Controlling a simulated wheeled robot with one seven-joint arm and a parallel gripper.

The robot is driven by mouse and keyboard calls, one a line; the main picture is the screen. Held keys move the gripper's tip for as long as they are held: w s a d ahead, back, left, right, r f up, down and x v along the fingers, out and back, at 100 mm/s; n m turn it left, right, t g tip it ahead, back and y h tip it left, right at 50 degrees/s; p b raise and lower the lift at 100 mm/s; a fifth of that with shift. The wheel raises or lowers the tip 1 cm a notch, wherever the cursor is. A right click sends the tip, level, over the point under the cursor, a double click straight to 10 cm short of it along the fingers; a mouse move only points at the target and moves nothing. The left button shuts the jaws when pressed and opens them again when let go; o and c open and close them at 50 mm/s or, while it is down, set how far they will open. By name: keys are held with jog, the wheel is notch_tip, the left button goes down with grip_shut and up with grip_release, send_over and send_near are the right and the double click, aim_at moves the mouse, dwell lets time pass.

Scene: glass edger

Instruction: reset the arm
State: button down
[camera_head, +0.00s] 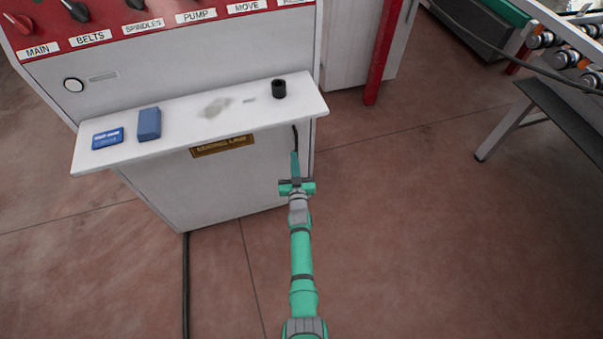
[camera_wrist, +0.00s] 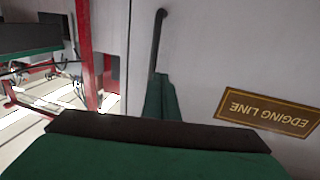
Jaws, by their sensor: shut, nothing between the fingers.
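My arm reaches forward from the bottom of the head view, and my green gripper (camera_head: 295,158) is low in front of the white cabinet (camera_head: 215,175), below its shelf. In the wrist view the green fingers (camera_wrist: 158,88) are together, with nothing seen between them. A dark, thin, bent rod or cable (camera_wrist: 156,45) shows just beyond the fingertips against the cabinet; I cannot tell whether they touch it. The brown "EDGING LINE" plate (camera_wrist: 268,109) is right of the fingers in the wrist view, upside down.
The white shelf (camera_head: 180,130) juts out above, left of the gripper, with a black cylinder (camera_head: 279,89), a blue block (camera_head: 149,124) and a blue card (camera_head: 108,138). A red post (camera_head: 382,55) and a roller conveyor (camera_head: 565,60) stand right. The floor between is clear.

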jog(key=s+d, duration=0.1)
jog(key=s, duration=0.5)
jog(key=shift+s, duration=0.15)
jog(key=s+a+m+g, duration=0.1)
jog(key=s+a, duration=0.2)
jog(key=s, duration=1.1)
jog(key=s+a, duration=0.4)
jog(key=s, duration=1)
jog(key=s+d+r+n+g, duration=0.1)
jog(key=s+d+r, duration=0.2)
jog(key=s+r, duration=1.6)
jog(key=s, duration=0.2)
jog(key=shift+s+d+g, duration=0.15)
jog(key=shift+s+g, duration=0.15)
jog(key=shift+g, duration=0.1)
